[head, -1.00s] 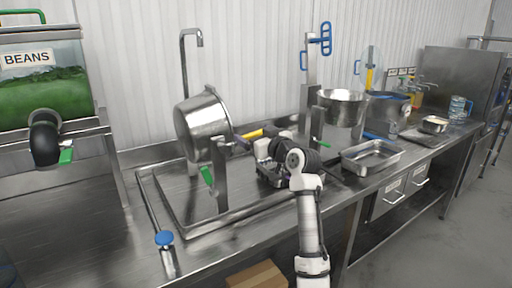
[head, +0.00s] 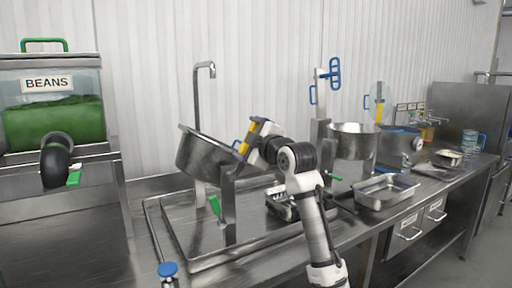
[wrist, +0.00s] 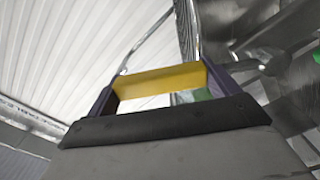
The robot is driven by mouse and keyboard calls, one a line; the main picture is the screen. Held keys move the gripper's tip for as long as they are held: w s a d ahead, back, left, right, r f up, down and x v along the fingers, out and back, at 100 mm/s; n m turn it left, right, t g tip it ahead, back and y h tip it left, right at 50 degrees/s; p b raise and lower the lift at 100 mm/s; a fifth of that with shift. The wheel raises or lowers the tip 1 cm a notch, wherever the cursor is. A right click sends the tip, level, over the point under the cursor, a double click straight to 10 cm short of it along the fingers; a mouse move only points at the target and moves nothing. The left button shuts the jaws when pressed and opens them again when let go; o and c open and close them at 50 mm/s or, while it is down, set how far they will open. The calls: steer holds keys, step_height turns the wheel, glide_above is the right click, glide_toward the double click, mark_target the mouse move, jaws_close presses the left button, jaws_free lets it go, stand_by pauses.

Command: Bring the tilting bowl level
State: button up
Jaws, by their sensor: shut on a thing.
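The tilting bowl (head: 203,155) is a steel pot hung on a post (head: 229,205) over a sunken steel tray. In the head view its rim slopes down to the right, so it is still somewhat tilted. My gripper (head: 245,146) is at the right side of the bowl, shut on the yellow handle (head: 248,137). In the wrist view the yellow handle (wrist: 160,80) lies across between my two purple fingers. The inside of the bowl is hidden in the head view.
A beans bin (head: 52,115) stands at the left. A second steel bowl (head: 354,142) and a shallow metal pan (head: 385,190) are to the right of my arm. A green lever (head: 215,206) sits by the post.

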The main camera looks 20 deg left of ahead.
steer(key=shift+s+a+r+n+b, duration=0.1)
steer(key=shift+s+a+r+n, duration=0.1)
steer(key=shift+s+a+n, duration=0.7)
steer(key=shift+s+a+r+n+b, duration=0.1)
steer(key=shift+s+a+r+n, duration=0.15)
steer(key=shift+s+n, duration=0.65)
steer(key=shift+s+a+r+n+b, duration=0.15)
steer(key=shift+s+a+n, duration=0.4)
steer(key=shift+n, duration=0.75)
steer(key=shift+a, duration=0.1)
steer(key=o, duration=1.2)
steer(key=b+v, duration=0.3)
steer(key=v, duration=1.1)
steer(key=shift+b, duration=0.3)
steer(key=shift+a, duration=0.1)
